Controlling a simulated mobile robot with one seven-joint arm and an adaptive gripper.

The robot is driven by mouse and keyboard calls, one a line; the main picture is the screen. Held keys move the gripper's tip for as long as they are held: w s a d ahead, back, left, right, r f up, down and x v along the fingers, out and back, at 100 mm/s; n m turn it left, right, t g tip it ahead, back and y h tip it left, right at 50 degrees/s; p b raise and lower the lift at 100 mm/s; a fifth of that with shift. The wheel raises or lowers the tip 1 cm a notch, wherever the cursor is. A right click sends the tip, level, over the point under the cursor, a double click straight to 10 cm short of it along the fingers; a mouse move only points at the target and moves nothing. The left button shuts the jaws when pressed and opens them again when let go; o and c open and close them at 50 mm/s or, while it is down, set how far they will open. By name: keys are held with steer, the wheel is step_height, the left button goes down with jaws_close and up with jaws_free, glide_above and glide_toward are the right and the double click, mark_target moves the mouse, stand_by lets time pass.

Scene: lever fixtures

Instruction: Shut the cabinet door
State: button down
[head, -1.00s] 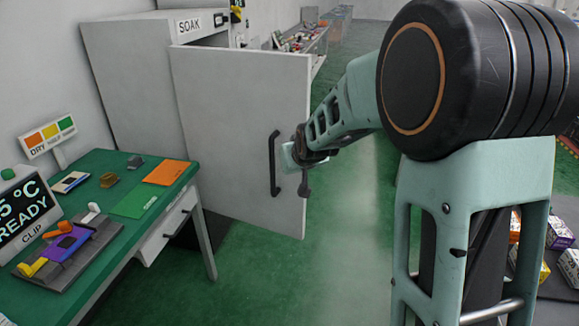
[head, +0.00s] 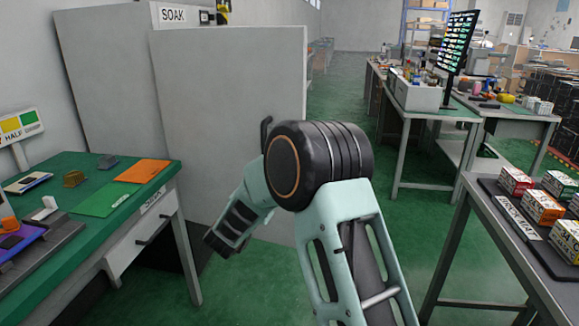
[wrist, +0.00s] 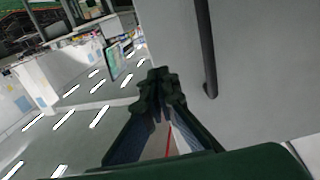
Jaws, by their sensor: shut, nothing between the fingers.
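The grey cabinet door (head: 215,110) stands open from the grey SOAK cabinet (head: 95,75) in the head view, swung out to the right. Its dark bar handle (head: 265,132) is partly hidden behind my arm. In the wrist view the door (wrist: 265,70) fills the right side, with the handle (wrist: 208,55) running down from the top. My gripper (wrist: 158,82) is shut and empty, left of the handle's lower end and apart from the handle in the picture. Whether it touches the door I cannot tell. In the head view I cannot make out the fingertips.
A green-topped bench (head: 75,240) with a drawer stands at the left, close to the door. A table (head: 510,255) with small boxes is at the right. More benches (head: 425,110) stand behind. Green floor (head: 345,105) is clear between door and benches.

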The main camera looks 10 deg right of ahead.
steer(key=b+x, duration=0.3)
steer(key=x, duration=1)
steer(key=shift+w+d, duration=0.25)
steer(key=shift+w, duration=0.05)
steer(key=shift+r, duration=0.1)
